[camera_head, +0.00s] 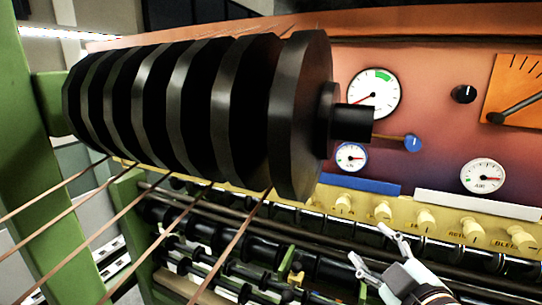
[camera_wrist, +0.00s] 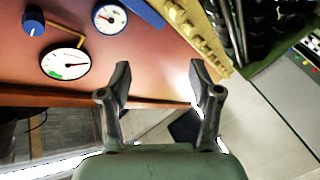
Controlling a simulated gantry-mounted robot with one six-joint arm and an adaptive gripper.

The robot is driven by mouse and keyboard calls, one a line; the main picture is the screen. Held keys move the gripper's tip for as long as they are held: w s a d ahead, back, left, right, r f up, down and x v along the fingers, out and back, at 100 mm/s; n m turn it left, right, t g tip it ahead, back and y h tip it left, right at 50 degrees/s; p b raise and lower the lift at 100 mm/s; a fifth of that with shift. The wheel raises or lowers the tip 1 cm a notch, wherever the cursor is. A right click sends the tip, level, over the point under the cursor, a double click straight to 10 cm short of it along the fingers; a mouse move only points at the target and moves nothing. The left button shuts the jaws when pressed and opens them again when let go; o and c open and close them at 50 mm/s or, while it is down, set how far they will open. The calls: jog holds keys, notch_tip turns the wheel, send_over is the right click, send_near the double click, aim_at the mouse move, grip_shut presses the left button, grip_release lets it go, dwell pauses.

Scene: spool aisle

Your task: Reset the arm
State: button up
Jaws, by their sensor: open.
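My gripper (camera_head: 371,247) shows at the bottom right of the head view, its two light fingers spread apart and nothing between them. It is in front of the yellow strip of knobs and the dark rollers. In the wrist view my gripper (camera_wrist: 160,82) is also open and empty. Its fingers point toward the lower edge of the orange-red panel and the floor beyond. Most of my arm is out of view.
A large black ribbed spool (camera_head: 300,115) fills the upper left, with brown strands below. The panel (camera_head: 430,130) carries dials, a blue-knobbed lever (camera_head: 412,142) and a yellow strip of cream knobs (camera_head: 383,210). A green post (camera_head: 25,150) stands left. Dark rollers (camera_head: 330,262) run below.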

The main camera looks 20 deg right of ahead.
jog(key=w+a+f+m+g+y+p, duration=0.1)
jog(key=a+f+p, duration=0.15)
jog(key=a, duration=0.45)
jog(key=w+a+f+m+g+y+p, duration=0.1)
jog(key=a+f+m, duration=0.15)
jog(key=a, duration=0.55)
jog(key=s+a+f+m+p, duration=0.1)
jog(key=s+a+f, duration=0.1)
jog(key=a, duration=0.3)
jog(key=s+a+f+m+g+y+p, duration=0.1)
jog(key=s+a+f, duration=0.2)
jog(key=a, duration=0.2)
jog(key=s+a+f+m+y+p, duration=0.1)
jog(key=s+a+f, duration=0.1)
jog(key=a, duration=0.4)
jog(key=shift+s+f, duration=0.2)
jog(key=shift+f, duration=0.05)
